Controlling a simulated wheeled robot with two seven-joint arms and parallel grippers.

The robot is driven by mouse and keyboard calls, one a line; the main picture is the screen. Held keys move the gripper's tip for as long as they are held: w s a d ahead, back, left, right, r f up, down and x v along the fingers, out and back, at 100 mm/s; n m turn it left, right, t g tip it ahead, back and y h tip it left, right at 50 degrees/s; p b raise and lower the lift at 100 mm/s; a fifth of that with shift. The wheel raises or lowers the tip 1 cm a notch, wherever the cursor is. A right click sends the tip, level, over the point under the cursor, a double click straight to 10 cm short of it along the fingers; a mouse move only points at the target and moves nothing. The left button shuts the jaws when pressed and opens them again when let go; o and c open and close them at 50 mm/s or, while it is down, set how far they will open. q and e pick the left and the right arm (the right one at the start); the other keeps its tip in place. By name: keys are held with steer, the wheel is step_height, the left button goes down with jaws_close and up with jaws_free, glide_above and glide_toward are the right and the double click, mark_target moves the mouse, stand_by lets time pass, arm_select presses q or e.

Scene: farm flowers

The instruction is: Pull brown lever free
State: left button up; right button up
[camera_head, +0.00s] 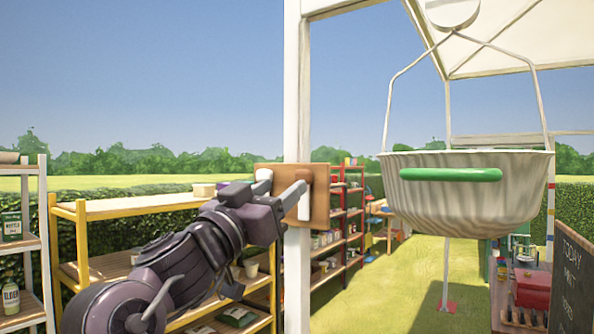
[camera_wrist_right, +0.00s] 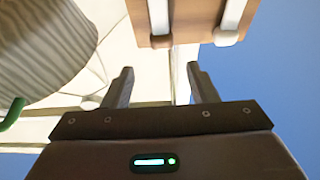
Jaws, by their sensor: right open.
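A wooden board (camera_head: 322,202) is fixed to the white post in the head view. A small brown lever handle (camera_head: 308,177) appears at its right side, with a pale piece below it. A white piece (camera_head: 264,175) stands at the board's left side. My right gripper (camera_head: 280,190) is open in front of the board and covers part of it. In the right wrist view, the open, empty fingers (camera_wrist_right: 160,85) are apart from the board (camera_wrist_right: 192,12). My left gripper is out of view.
A ribbed hanging basket (camera_head: 470,205) with a green handle (camera_head: 450,174) hangs to the right of the white post (camera_head: 297,90). A yellow shelf (camera_head: 140,206) stands behind my right arm. Grass (camera_head: 400,290) lies open below the basket.

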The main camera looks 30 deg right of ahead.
mark_target(300, 173)
steer(key=p+x, duration=0.2)
steer(key=x, duration=0.4)
steer(key=shift+w+a+p, duration=0.15)
steer(key=shift+p, duration=0.2)
steer(key=shift+w+d, duration=0.15)
steer(key=shift+d, duration=0.4)
jaws_close()
